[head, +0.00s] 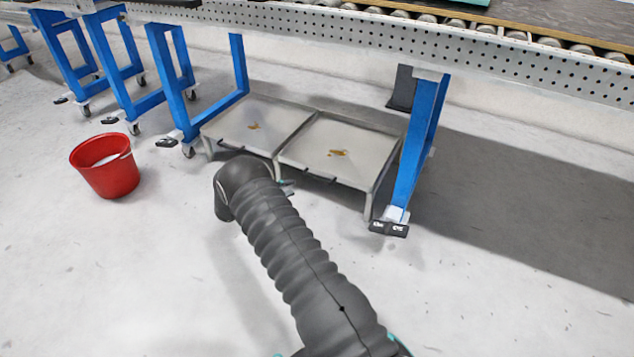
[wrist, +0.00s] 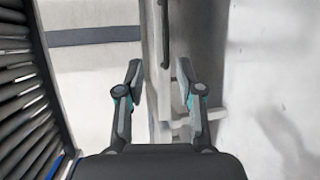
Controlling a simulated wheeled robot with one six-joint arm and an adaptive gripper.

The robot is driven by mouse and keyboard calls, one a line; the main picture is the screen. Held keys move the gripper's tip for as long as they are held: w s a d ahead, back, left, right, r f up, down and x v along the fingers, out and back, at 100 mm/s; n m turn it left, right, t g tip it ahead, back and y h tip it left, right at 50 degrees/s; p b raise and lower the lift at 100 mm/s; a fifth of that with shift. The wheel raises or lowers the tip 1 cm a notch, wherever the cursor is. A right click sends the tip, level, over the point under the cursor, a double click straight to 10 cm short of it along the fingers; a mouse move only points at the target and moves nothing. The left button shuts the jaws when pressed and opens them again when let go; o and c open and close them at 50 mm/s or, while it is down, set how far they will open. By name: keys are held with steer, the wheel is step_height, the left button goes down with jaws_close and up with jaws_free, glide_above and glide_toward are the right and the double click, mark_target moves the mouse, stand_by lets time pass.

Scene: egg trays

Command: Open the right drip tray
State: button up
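The right drip tray (head: 365,133) is a shallow grey metal tray low under the conveyor, with a brownish spill on its floor. Its dark handle (head: 318,174) runs along the front edge. In the head view my arm hides most of my gripper, which is near the tray's front left corner. In the wrist view my gripper (wrist: 160,73) is open, with its two fingers apart and nothing held. A dark bar handle (wrist: 165,35) lies ahead, its near end roughly between the fingertips. I cannot tell whether the fingers are at its depth.
The left drip tray (head: 283,104) sits beside the right one. A blue leg (head: 418,145) with a dark foot (head: 388,228) stands right of the trays. A red bucket (head: 112,178) stands on the floor at left. The front floor is mostly clear.

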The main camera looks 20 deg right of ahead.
mark_target(316, 179)
steer(key=x, duration=0.9)
steer(key=f+b+x, duration=0.1)
steer(key=x, duration=0.4)
steer(key=shift+w+a, duration=0.2)
steer(key=shift+w, duration=0.05)
jaws_close()
